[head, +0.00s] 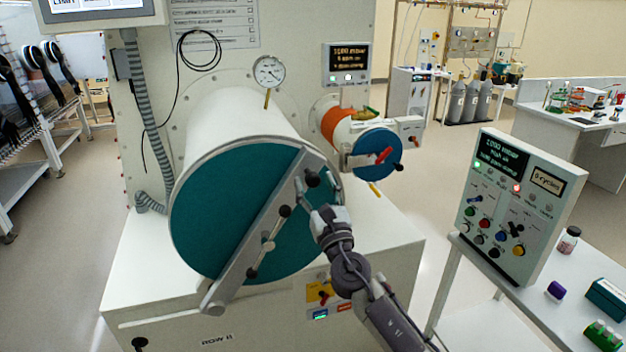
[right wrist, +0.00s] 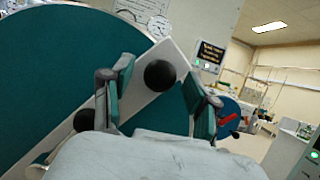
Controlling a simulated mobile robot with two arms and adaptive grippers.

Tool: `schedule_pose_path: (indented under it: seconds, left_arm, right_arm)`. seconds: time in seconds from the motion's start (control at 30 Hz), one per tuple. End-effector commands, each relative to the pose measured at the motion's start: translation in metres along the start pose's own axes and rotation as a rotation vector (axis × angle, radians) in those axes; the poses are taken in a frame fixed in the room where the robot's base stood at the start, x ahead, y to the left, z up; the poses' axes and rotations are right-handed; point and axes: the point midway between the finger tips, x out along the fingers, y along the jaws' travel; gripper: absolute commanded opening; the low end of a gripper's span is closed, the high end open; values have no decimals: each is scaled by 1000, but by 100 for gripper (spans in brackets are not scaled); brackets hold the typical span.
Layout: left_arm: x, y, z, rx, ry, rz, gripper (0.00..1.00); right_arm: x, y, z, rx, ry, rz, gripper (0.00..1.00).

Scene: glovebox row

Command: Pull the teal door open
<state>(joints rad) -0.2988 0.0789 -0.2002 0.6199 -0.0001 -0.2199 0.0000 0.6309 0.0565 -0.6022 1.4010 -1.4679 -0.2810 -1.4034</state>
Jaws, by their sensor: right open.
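The large round teal door (head: 215,225) closes the front of a wide white cylinder (head: 235,120) and sits flush against its rim. A grey bar (head: 235,275) crosses the door diagonally, with a metal handle and several black knobs on it. My right gripper (head: 316,200) is at the upper right part of the door, near the end of the bar. In the right wrist view its two teal-padded fingers are spread apart, with a black knob (right wrist: 160,74) showing between them. I cannot tell whether the fingers touch anything. My left gripper is not in view.
A smaller port with a blue door (head: 370,160) and red handle is just right of the large door. A control panel (head: 515,205) stands on a white side table (head: 520,310) at right, with vials and small boxes. Open floor lies at left.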

Motion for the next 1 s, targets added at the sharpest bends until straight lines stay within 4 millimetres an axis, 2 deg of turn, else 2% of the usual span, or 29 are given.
schedule_pose_path:
  seconds: [0.17,0.47,0.8,0.83,1.0]
  left_arm:
    - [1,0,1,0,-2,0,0]
    - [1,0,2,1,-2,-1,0]
    - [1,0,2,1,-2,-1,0]
    - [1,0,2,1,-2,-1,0]
    - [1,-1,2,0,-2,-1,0]
  right_arm:
    - [13,1,0,0,0,1,59]
    - [15,0,0,0,1,1,59]
    - [14,0,0,0,1,1,3]
    - [14,0,0,0,1,1,0]
    - [14,0,0,0,1,1,0]
